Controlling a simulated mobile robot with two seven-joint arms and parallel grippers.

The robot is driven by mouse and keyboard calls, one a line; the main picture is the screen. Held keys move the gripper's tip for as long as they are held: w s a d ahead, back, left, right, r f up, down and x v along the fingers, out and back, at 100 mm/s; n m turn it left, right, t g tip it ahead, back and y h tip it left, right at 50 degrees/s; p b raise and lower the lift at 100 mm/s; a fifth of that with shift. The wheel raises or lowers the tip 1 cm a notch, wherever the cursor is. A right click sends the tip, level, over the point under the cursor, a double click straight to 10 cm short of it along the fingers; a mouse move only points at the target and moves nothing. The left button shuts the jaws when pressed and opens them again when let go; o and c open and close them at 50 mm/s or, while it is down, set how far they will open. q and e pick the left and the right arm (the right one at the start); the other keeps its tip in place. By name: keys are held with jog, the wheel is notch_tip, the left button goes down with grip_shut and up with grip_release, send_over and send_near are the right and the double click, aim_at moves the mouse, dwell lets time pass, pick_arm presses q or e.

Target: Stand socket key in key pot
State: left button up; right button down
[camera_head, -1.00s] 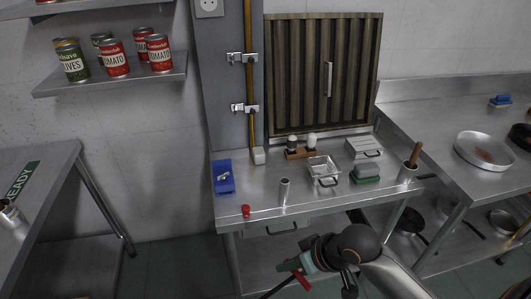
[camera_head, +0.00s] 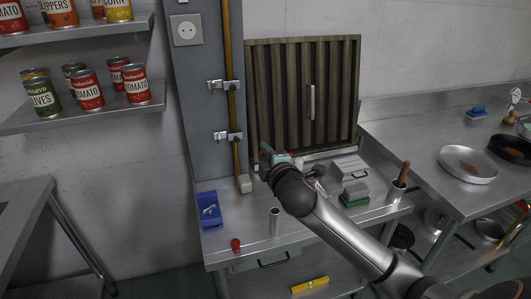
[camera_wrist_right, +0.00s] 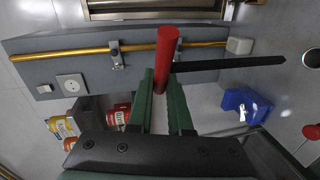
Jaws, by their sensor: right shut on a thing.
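The socket key (camera_wrist_right: 167,48) has a thick red handle and a long black shaft that points right in the right wrist view. My right gripper (camera_wrist_right: 162,80) is shut on its red handle. In the head view my right gripper (camera_head: 272,157) is over the back of the steel table, in front of the slatted panel, and the key is mostly hidden there. A slim open metal tube (camera_head: 275,221), which looks like the key pot, stands upright near the table's front, nearer than the gripper and apart from it. My left gripper is not in view.
A blue holder (camera_head: 209,211) and a red knob-like thing (camera_head: 235,245) are left of the tube. A grey-and-green block (camera_head: 354,195), a white box (camera_head: 349,168) and a pot with a wooden handle (camera_head: 396,191) are on the right. A grey post (camera_head: 205,90) rises at the back left.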

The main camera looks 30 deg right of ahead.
dwell(0.4)
notch_tip(320, 180, down, 4)
jog(key=b, duration=0.2)
jog(key=shift+f+b, duration=0.25)
jog(key=shift+b, duration=0.1)
jog(key=shift+f, duration=0.2)
dwell(0.4)
jog(key=shift+p, duration=0.45)
jog(key=shift+f, duration=0.15)
